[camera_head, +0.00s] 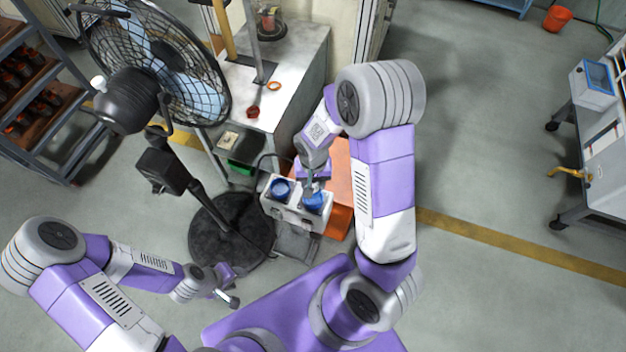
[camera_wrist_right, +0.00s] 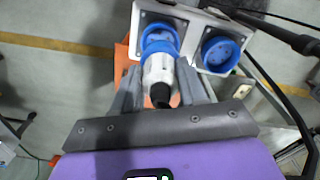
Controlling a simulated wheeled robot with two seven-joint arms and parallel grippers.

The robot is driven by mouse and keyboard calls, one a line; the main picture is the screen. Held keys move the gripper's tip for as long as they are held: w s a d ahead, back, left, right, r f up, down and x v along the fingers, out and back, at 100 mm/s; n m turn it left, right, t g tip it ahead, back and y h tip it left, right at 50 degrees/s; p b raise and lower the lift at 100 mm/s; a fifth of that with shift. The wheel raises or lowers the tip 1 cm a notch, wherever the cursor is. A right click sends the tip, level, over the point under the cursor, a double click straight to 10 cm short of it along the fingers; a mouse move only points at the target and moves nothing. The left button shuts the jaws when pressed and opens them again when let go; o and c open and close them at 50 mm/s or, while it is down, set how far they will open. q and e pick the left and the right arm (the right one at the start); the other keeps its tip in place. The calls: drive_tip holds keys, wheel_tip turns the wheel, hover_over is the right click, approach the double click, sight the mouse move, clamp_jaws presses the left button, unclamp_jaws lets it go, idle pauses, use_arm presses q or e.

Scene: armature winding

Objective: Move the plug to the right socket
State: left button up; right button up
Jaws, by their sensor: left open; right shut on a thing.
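The white and blue plug (camera_wrist_right: 160,72) is between the fingers of my right gripper (camera_wrist_right: 163,88) in the right wrist view. Its blue end meets one blue socket (camera_wrist_right: 156,26) of the white socket box (camera_wrist_right: 189,12); I cannot tell how deep it sits. In the head view my right gripper (camera_head: 312,186) is over the right socket (camera_head: 315,202) of the box, hiding most of the plug. The left socket (camera_head: 281,188) is empty; its pin holes show in the wrist view (camera_wrist_right: 221,50). My left gripper (camera_head: 228,296) is open and empty, low at the left, away from the box.
A black fan (camera_head: 155,65) on a round base (camera_head: 232,235) stands left of the socket box. A grey workbench (camera_head: 290,75) is behind it. An orange block (camera_head: 338,222) is beside and under the box. Open floor lies to the right.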

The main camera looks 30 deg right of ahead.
drive_tip(key=shift+f+b, duration=1.5)
drive_tip(key=shift+f, duration=0.75)
drive_tip(key=shift+f+b, duration=0.55)
drive_tip(key=shift+b, duration=0.05)
drive_tip(key=o, duration=0.8)
drive_tip(key=shift+o, duration=0.2)
drive_tip(key=shift+r, duration=0.1)
wheel_tip(320, 180, up, 11)
drive_tip(key=p, duration=0.9)
drive_tip(key=shift+f, duration=0.2)
